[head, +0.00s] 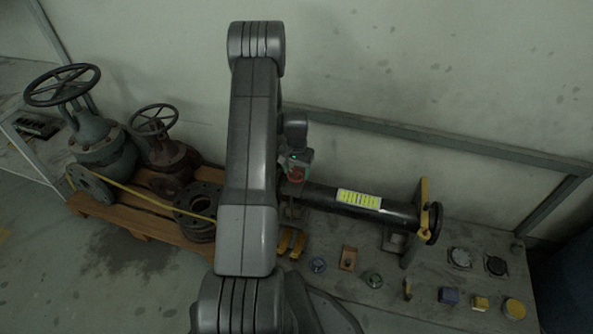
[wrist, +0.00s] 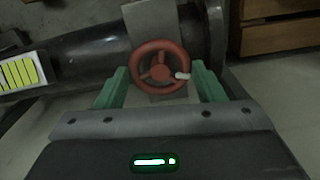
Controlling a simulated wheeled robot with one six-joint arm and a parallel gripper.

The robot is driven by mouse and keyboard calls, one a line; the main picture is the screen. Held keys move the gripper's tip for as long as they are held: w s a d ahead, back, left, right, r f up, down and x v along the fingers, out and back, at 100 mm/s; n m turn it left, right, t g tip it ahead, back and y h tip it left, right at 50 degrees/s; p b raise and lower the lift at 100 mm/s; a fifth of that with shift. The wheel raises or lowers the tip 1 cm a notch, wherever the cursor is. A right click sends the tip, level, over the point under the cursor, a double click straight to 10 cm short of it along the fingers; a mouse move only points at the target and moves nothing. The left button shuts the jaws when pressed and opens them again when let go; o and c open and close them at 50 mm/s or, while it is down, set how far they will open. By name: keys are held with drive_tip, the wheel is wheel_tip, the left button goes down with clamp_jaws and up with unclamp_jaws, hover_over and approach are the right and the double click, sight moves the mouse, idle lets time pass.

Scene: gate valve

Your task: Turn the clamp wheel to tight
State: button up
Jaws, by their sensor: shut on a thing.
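The clamp wheel (wrist: 159,47) is a small red handwheel with spokes and a pale knob on its right side in the wrist view. It sits in front of a grey plate (wrist: 149,20) by the black pipe. My gripper (wrist: 160,75) has its green fingers on the left and right of the wheel and is shut on it. In the head view my gripper (head: 297,166) is at the left end of the black pipe (head: 325,200), with a bit of red showing below it. My arm hides much of this area, and no tightness mark is readable.
The pipe bears a yellow-green label (head: 359,199). Small parts, including a blue block (head: 449,296), lie on the bench front. Two valves with handwheels (head: 62,85) stand on a pallet (head: 130,217) at left.

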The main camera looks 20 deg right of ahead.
sight(297, 173)
drive_tip(key=shift+m, duration=1.2)
drive_tip(key=o, duration=1)
drive_tip(key=shift+c, duration=0.2)
wheel_tip(297, 173, up, 14)
drive_tip(key=p, duration=0.3)
drive_tip(key=shift+p, duration=0.4)
drive_tip(key=shift+f, duration=0.1)
wheel_tip(297, 173, down, 14)
drive_tip(key=b, duration=0.4)
